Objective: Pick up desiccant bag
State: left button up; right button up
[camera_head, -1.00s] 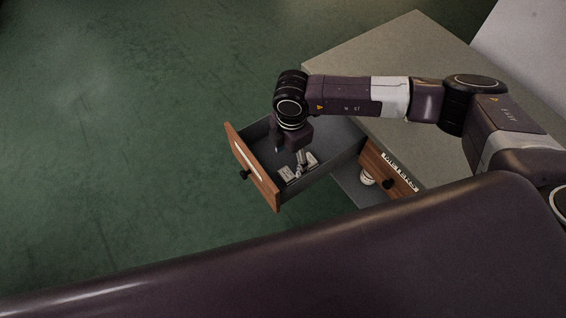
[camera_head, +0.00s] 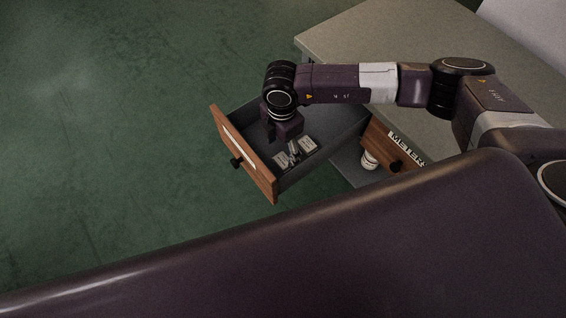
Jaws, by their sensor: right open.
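Small pale packets lie on the floor of the open drawer (camera_head: 226,128). One packet (camera_head: 308,144) lies on the right and another (camera_head: 282,160) nearer the drawer front. They look like desiccant bags, but their print is too small to read. My right gripper (camera_head: 284,143) points down into the drawer, just above and beside the packets. Its fingers are apart, with nothing visibly held. The fingertips partly cover the space between the packets, and I cannot tell whether they touch one. My left gripper is not in view.
The drawer has a wooden front with a black knob (camera_head: 236,162). The grey cabinet top (camera_head: 350,40) is clear. Green floor (camera_head: 100,120) is open at left.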

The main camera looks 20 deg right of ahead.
aim_at(282, 161)
jog(key=f, duration=0.7)
jog(key=shift+w+f+p, duration=0.25)
jog(key=shift+p, duration=0.15)
jog(key=c, duration=1.2)
